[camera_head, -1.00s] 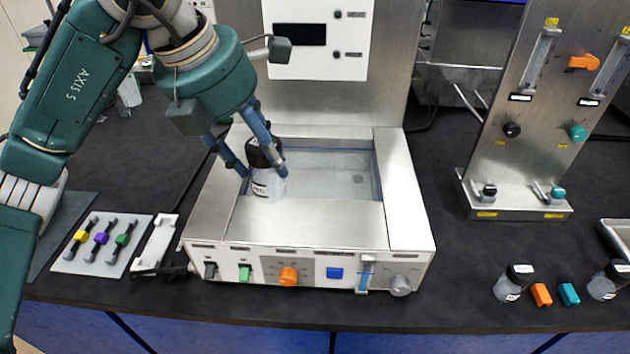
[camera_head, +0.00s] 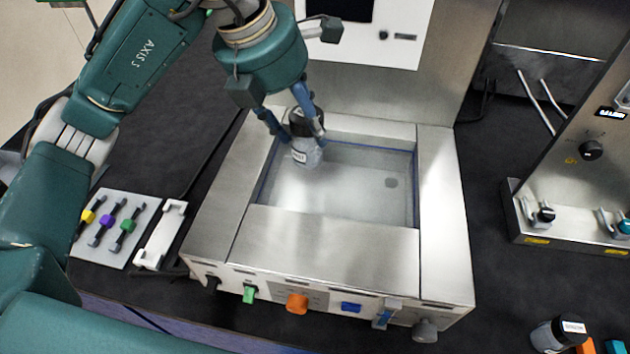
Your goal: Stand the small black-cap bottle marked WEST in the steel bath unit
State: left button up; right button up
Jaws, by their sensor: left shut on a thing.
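My left gripper (camera_head: 290,130) is shut on a small clear bottle (camera_head: 307,153) with a black cap. The bottle is near upright at the back left of the open basin of the steel bath unit (camera_head: 325,235). Its white label faces the front, but its writing is too small to read. I cannot tell whether the bottle's base touches the basin floor. Another black-cap bottle (camera_head: 548,337) stands on the bench at the lower right; its marking cannot be read. My right gripper is not in view.
A white tray with yellow, purple and green clips (camera_head: 117,232) and a white bracket (camera_head: 160,236) lie left of the bath. A steel valve panel (camera_head: 575,160) stands to the right. Orange and teal blocks (camera_head: 614,347) sit at the lower right edge. The basin's middle and right are clear.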

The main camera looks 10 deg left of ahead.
pick_arm(q)
jog(key=shift+f+p, duration=1.35)
jog(key=shift+f, duration=6.3)
jog(key=o, duration=1.3)
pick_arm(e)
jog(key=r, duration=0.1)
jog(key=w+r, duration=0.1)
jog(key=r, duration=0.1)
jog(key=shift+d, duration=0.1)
pick_arm(q)
jog(key=shift+b+v, duration=1.1)
jog(key=shift+v, duration=4.9)
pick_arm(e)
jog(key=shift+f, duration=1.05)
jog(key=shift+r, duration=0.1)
